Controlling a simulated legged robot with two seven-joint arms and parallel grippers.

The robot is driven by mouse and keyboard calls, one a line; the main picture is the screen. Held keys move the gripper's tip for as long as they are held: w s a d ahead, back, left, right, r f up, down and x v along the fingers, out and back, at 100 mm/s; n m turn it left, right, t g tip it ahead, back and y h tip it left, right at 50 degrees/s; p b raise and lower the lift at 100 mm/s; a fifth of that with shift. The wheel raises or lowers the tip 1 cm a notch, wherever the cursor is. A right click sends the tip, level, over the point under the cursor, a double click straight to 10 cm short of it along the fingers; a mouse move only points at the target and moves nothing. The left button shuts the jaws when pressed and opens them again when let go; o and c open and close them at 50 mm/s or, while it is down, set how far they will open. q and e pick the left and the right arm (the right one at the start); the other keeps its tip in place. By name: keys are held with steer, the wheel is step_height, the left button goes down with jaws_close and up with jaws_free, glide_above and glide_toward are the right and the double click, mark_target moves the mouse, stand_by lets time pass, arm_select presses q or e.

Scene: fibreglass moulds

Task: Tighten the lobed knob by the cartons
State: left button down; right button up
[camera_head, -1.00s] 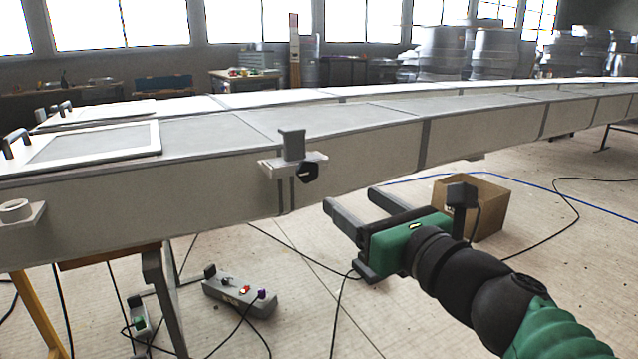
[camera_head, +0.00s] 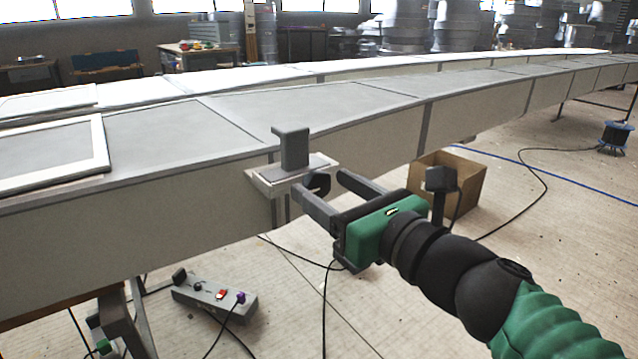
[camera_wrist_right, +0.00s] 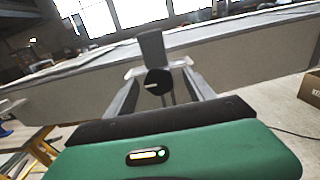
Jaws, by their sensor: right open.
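The black lobed knob (camera_head: 318,182) sits on the front of a light clamp block (camera_head: 265,184) with a grey upright post (camera_head: 292,150), fixed at the edge of the long grey mould (camera_head: 370,142). In the right wrist view the knob (camera_wrist_right: 157,82) shows face-on with a small pale mark. My right gripper (camera_head: 321,184) is open, with its fingertips on either side of the knob. I cannot tell whether either finger touches it. The open cardboard carton (camera_head: 472,190) stands on the floor behind and right of my right gripper. My left gripper is not in view.
A grey control box (camera_head: 214,298) with coloured buttons lies on the floor below the mould, with black cables around it. A white-framed panel (camera_head: 98,145) lies on the mould at left. A cable reel (camera_head: 615,136) stands at far right.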

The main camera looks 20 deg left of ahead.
steer(key=shift+d, duration=0.2)
steer(key=shift+c, duration=1.4)
steer(key=shift+a, duration=0.5)
steer(key=c, duration=0.7)
steer(key=shift+d, duration=0.1)
jaws_close()
